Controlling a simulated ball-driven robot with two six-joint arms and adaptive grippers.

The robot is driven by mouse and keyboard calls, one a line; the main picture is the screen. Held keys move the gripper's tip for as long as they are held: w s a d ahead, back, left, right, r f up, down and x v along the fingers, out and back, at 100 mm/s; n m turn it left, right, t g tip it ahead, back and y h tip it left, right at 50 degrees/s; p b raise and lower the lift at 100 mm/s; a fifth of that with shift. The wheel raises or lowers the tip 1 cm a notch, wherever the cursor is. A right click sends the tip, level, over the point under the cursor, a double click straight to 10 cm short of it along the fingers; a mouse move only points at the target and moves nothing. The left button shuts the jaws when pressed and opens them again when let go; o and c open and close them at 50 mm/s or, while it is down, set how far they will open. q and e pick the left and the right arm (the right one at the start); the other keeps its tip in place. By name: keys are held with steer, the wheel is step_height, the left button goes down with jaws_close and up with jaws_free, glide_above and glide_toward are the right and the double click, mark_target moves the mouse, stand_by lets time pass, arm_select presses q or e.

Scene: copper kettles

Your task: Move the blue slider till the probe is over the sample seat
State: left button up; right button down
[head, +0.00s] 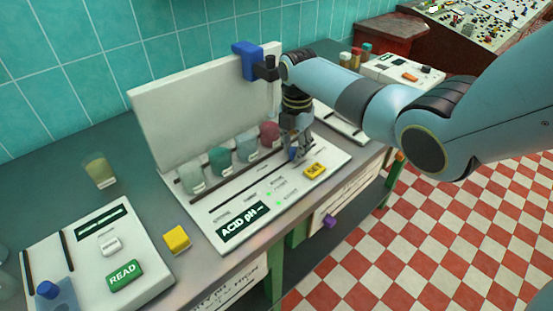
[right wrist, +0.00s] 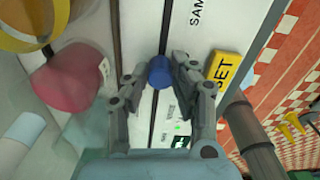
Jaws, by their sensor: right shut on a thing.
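The blue slider knob (right wrist: 160,72) sits on a dark slot in the white ACID pH panel (head: 225,212). My right gripper (head: 293,152) reaches down to the panel's right part and is shut on the knob, with one finger on each side in the right wrist view (right wrist: 160,75). In the head view the fingers mostly cover the knob (head: 292,155). A blue block (head: 247,61) with a dark arm sits on the upright back plate's top edge; I cannot tell the probe tip, which my arm may hide. The sample seat is not clearly visible. My left gripper is out of view.
Several coloured cups stand behind the slot, with the red one (head: 269,134) nearest my right gripper. A yellow button (head: 315,170) is close on its right. A yellow cube (head: 177,239) and a READ panel (head: 80,262) lie to the left.

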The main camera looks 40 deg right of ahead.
mark_target(314, 145)
steer(key=d, duration=0.2)
steer(key=d+b, duration=0.1)
steer(key=d, duration=0.3)
steer(key=shift+w+d+f+b, duration=0.1)
steer(key=shift+w+d+b, duration=0.2)
steer(key=shift+b, duration=0.1)
steer(key=shift+d, duration=0.5)
steer(key=c, duration=1.1)
jaws_free()
steer(key=shift+d, duration=0.15)
steer(key=shift+r, duration=0.25)
step_height(314, 145, up, 12)
steer(key=shift+f, duration=0.15)
